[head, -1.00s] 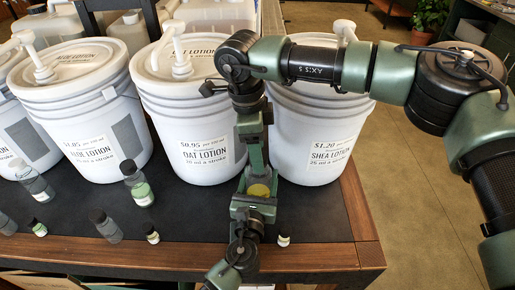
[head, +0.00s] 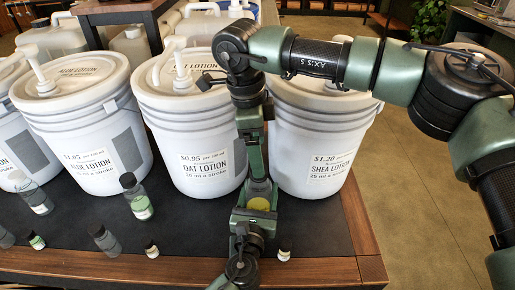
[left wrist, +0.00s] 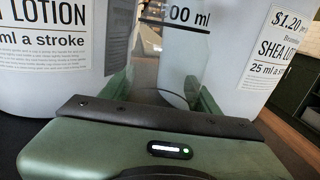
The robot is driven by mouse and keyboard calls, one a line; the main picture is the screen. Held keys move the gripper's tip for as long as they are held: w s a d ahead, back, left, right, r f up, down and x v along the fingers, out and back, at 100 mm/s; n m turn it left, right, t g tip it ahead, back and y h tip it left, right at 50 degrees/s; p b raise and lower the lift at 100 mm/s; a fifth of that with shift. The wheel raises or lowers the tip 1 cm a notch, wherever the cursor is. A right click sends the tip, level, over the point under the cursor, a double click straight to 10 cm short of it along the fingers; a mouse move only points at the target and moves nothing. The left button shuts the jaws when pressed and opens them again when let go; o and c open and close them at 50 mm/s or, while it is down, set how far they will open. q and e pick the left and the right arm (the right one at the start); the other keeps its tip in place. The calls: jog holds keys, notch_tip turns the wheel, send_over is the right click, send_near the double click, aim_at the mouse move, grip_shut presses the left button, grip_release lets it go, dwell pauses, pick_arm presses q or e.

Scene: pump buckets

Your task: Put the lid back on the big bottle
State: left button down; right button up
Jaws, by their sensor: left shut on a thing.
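In the head view, my left gripper (head: 257,203) comes up from the bottom edge, in front of the gap between the oat and shea buckets. A round yellow patch shows between its fingers; I cannot tell what it is. My right arm comes in from the right and bends down to my right gripper (head: 255,160), just above this. Its jaws are too obscured to judge. I cannot make out the lid.
White pump buckets of aloe (head: 85,130), oat (head: 190,130) and shea lotion (head: 315,135) line the back of the dark table (head: 190,225). Small dark-capped bottles stand at the front left (head: 137,197) and right of my left gripper (head: 284,250). Open floor lies right.

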aim_at(258, 196)
pick_arm(q)
jog(key=shift+c, duration=1.4)
grip_release()
pick_arm(e)
notch_tip(258, 196, up, 12)
jog(key=a, duration=0.1)
jog(key=shift+a, duration=0.25)
pick_arm(q)
jog(key=s, duration=0.5)
jog(key=s+a, duration=0.1)
jog(key=s, duration=0.1)
jog(key=shift+s+a, duration=0.1)
jog(key=shift+s, duration=0.25)
pick_arm(e)
jog(key=shift+f, duration=0.3)
